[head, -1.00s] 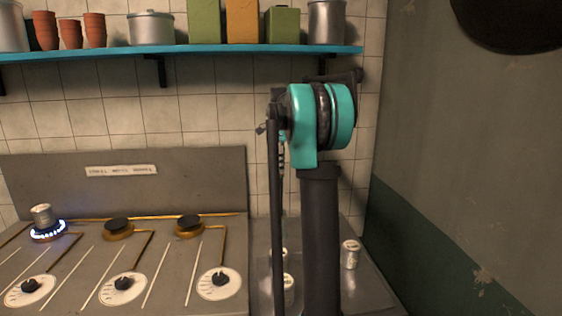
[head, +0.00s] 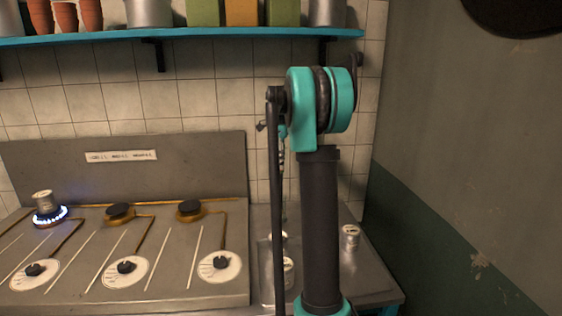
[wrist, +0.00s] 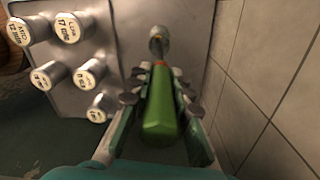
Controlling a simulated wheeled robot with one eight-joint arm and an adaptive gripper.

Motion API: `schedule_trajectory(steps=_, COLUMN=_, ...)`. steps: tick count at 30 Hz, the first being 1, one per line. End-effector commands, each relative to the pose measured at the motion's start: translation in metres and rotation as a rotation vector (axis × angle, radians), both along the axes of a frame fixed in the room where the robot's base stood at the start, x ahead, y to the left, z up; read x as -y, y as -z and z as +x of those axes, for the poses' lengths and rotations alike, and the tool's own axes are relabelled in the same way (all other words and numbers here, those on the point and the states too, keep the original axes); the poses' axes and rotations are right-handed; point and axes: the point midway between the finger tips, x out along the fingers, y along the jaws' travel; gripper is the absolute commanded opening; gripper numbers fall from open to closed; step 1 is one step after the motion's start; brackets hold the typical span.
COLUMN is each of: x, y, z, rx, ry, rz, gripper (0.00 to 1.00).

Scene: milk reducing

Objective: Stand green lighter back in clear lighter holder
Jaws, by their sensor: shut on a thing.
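The green lighter (wrist: 163,118) is between the fingers of my gripper (wrist: 158,88) in the wrist view. My gripper is shut on its green body, and its thin metal end points up the picture. A small greyish cup (wrist: 158,36) stands at that end, near the wall; it may be the clear lighter holder. I cannot tell whether the metal end touches it or is inside it. In the head view my arm hides the lighter and my fingers.
Several labelled metal canisters (wrist: 68,27) stand on the counter left of my gripper. The tiled wall (wrist: 270,90) is close on the right.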

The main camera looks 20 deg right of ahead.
Motion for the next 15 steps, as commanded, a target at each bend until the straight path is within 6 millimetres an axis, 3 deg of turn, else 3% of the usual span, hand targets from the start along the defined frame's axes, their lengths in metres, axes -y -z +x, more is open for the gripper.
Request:
schedule_trajectory(steps=2, x=0.0000, y=-0.0001, z=0.0000, rx=0.000, ry=0.000, rz=0.000, gripper=0.00)
schedule_trajectory(steps=3, x=0.0000, y=-0.0001, z=0.0000, rx=0.000, ry=0.000, rz=0.000, gripper=0.24)
schedule_trajectory(steps=8, x=0.0000, y=-0.0002, z=-0.0001, rx=0.000, ry=0.000, rz=0.000, gripper=0.43)
schedule_trajectory(steps=15, x=0.0000, y=-0.0001, z=0.0000, rx=0.000, ry=0.000, rz=0.000, gripper=0.43)
